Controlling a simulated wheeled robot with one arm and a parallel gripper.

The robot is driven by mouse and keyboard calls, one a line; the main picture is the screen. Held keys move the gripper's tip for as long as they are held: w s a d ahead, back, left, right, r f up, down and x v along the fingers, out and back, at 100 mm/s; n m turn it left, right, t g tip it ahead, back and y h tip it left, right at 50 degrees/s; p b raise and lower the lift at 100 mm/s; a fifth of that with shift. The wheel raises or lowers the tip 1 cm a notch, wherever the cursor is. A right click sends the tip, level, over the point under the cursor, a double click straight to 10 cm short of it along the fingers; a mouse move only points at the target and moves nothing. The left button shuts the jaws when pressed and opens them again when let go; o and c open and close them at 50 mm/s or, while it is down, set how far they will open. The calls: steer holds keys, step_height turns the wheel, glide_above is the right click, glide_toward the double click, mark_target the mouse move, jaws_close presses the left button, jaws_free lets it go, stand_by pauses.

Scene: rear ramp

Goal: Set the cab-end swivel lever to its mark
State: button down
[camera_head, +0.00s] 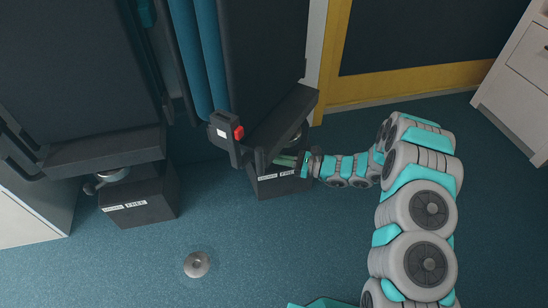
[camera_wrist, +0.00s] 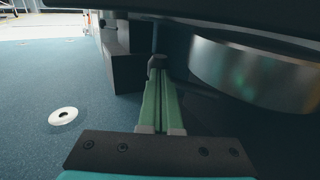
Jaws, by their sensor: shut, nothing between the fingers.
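My gripper (camera_head: 286,160) reaches in from the right under the right seat, just above its dark pedestal box (camera_head: 283,184). In the wrist view its green fingers (camera_wrist: 158,85) lie together, shut and empty. A small dark block shows at their tips; I cannot tell whether it is part of the fingers or a lever end. A round metal swivel collar (camera_wrist: 255,75) is right of the fingers. The right seat's lever and mark are not clearly visible. The left seat's pedestal box (camera_head: 140,198) has a lever with a round knob (camera_head: 90,188) pointing left.
The right seat (camera_head: 285,120) has a dark armrest piece with a red button (camera_head: 239,132). Labels, partly reading FREE, are on both boxes. A round metal floor disc (camera_head: 197,264) lies on open blue floor. A white cabinet (camera_head: 520,75) stands at upper right.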

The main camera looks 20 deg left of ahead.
steer(key=d+p, duration=0.1)
steer(key=d, duration=1.3)
steer(key=shift+w, duration=0.45)
